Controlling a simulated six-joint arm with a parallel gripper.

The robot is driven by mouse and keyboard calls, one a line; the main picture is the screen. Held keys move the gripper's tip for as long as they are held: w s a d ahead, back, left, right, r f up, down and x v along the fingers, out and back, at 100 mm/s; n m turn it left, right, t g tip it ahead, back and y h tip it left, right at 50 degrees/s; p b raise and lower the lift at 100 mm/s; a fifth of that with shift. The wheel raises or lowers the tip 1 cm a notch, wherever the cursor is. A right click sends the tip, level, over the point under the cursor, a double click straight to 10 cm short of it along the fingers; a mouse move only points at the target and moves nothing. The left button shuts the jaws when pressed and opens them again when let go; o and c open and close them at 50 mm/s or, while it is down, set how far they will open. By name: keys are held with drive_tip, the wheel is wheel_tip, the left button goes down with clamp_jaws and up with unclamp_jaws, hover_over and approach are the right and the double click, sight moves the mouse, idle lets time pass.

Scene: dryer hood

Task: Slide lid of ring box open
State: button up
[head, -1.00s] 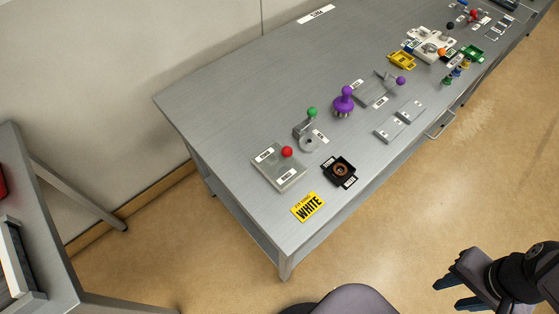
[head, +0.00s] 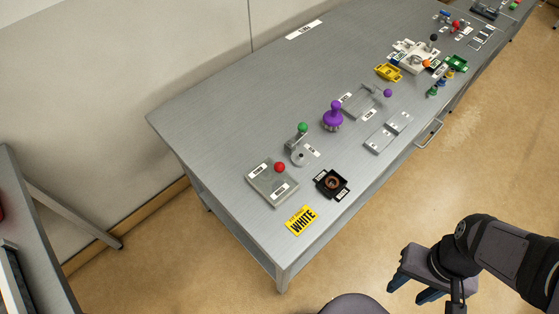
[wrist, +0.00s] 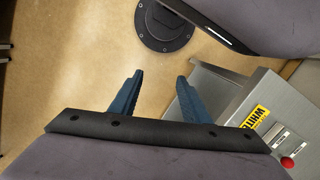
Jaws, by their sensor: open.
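A black box with a copper-coloured ring shape in its middle (head: 332,183) sits near the table's front edge in the head view. Beside it to the left is a grey block with a red ball knob (head: 272,183), also at the lower right of the wrist view (wrist: 288,162). No label names the ring box legibly, so I cannot tell which of these it is or where its lid lies. My gripper (head: 410,290) is open and empty over the floor, in front of the table and apart from it. Its two blue fingers are spread in the wrist view (wrist: 159,77).
A yellow "WHITE" sign (head: 301,221) lies at the table's near corner. A green-knobbed lever (head: 299,145), a purple knob (head: 333,117), grey plates (head: 387,132) and a yellow tray (head: 388,72) stand farther along. A drawer handle (head: 430,134) juts from the front edge.

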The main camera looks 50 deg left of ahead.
sight(280, 165)
drive_tip(key=a+f+n+p, duration=0.1)
drive_tip(key=a+n, duration=0.1)
drive_tip(key=a, duration=0.7)
drive_tip(key=s+a+f+n+p, duration=0.1)
drive_tip(key=a+n, duration=0.1)
drive_tip(key=a, duration=0.7)
drive_tip(key=s+a+f+n+p, duration=0.1)
drive_tip(key=a+n+p, duration=0.1)
drive_tip(key=a, duration=0.8)
drive_tip(key=shift+s+t+h, duration=0.2)
drive_tip(key=shift+t+h, duration=0.1)
drive_tip(key=w+a+r+m, duration=0.1)
drive_tip(key=a, duration=0.2)
drive_tip(key=w+a+r+m+y, duration=0.1)
drive_tip(key=a, duration=0.2)
drive_tip(key=w+a+r+m+y, duration=0.1)
drive_tip(key=a, duration=0.2)
drive_tip(key=shift+w+a+t, duration=0.25)
drive_tip(key=shift+w+t, duration=0.15)
drive_tip(key=a+r+m, duration=0.1)
drive_tip(key=m, duration=0.2)
drive_tip(key=w+a+r+m+y, duration=0.1)
drive_tip(key=a+m, duration=0.1)
drive_tip(key=m, duration=0.1)
drive_tip(key=w+a+r+m, duration=0.1)
drive_tip(key=m, duration=0.2)
drive_tip(key=shift+a+r, duration=0.15)
drive_tip(key=shift+r, duration=0.2)
drive_tip(key=shift+s, duration=0.1)
